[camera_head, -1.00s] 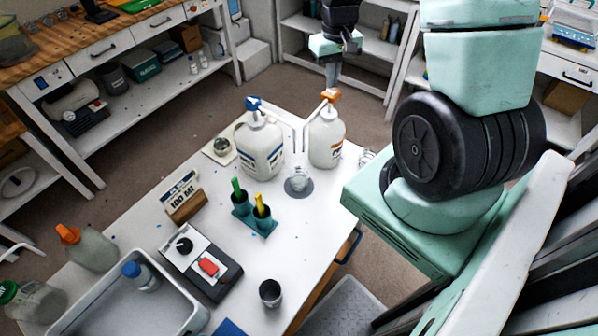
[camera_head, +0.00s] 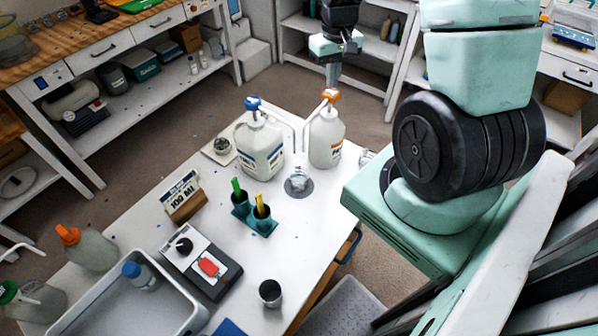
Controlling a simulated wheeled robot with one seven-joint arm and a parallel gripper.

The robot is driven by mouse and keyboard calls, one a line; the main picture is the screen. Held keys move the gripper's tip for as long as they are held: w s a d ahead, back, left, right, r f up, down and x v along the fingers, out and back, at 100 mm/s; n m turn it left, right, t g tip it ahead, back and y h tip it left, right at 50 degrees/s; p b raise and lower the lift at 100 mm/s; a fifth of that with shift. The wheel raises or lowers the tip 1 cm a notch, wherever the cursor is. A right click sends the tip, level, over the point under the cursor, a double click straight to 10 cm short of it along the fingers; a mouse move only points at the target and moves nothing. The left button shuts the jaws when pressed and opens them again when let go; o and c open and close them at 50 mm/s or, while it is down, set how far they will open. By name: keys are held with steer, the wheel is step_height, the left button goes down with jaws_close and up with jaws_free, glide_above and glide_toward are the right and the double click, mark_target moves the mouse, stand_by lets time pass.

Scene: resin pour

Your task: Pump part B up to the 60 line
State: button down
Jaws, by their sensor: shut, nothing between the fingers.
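The white bottle with the orange pump head (camera_head: 326,138) stands at the back of the white table. Its label is too small to read, so I cannot confirm that it is part B. My gripper (camera_head: 332,84) is shut and empty, pointing down right at the orange pump head (camera_head: 330,96); I cannot tell whether it touches. A clear cup (camera_head: 298,179) stands on a grey disc (camera_head: 300,191) in front of the bottles, below the ends of the spouts. Its lines and fill level are too small to read.
A larger white bottle with a blue pump (camera_head: 260,146) stands left of the orange one. Green holders with sticks (camera_head: 262,222), a 100 ML sign (camera_head: 181,192), a device with a red switch (camera_head: 208,267), a grey tub (camera_head: 185,305) and a dark cup (camera_head: 270,292) occupy the table.

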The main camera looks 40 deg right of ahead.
mark_target(331, 92)
steer(key=shift+f, duration=0.1)
steer(key=shift+f+b, duration=0.4)
steer(key=shift+f, duration=0.15)
steer(key=shift+f+b, duration=1.25)
steer(key=shift+f, duration=0.45)
steer(key=shift+r, duration=0.15)
step_height(331, 92, up, 4)
steer(key=p, duration=0.3)
steer(key=shift+f, duration=0.2)
